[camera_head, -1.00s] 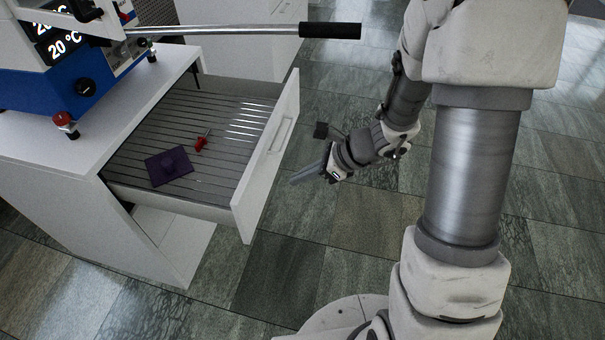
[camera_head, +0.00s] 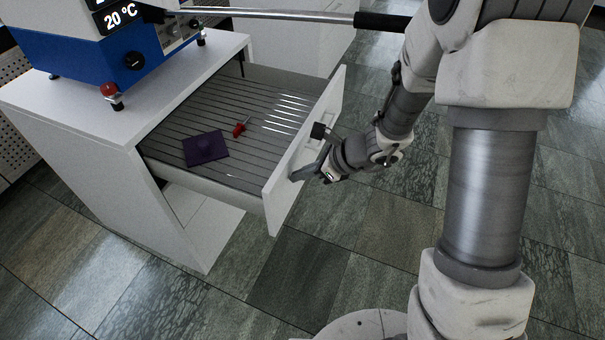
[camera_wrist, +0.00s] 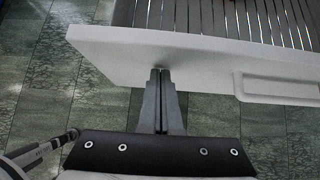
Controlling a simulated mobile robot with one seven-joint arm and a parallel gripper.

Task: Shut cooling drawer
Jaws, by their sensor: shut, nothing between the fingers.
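The cooling drawer (camera_head: 306,150) is pulled well out of its white cabinet (camera_head: 150,160). Its ribbed grey inside holds a dark purple flat piece (camera_head: 206,148) and a small red item (camera_head: 240,127). My gripper (camera_head: 296,177) is shut and empty at the outer side of the drawer's white front. In the wrist view the shut fingertips (camera_wrist: 160,74) are at the drawer front (camera_wrist: 180,58), left of its recessed handle (camera_wrist: 285,88). They look to be at or very near its face; I cannot tell whether they touch.
A blue and white press (camera_head: 120,50) showing 20 °C stands on the cabinet. Its long lever with a black grip (camera_head: 383,22) reaches out above and behind the drawer. Another white cabinet (camera_head: 290,40) stands behind. The tiled floor (camera_head: 330,265) in front is clear.

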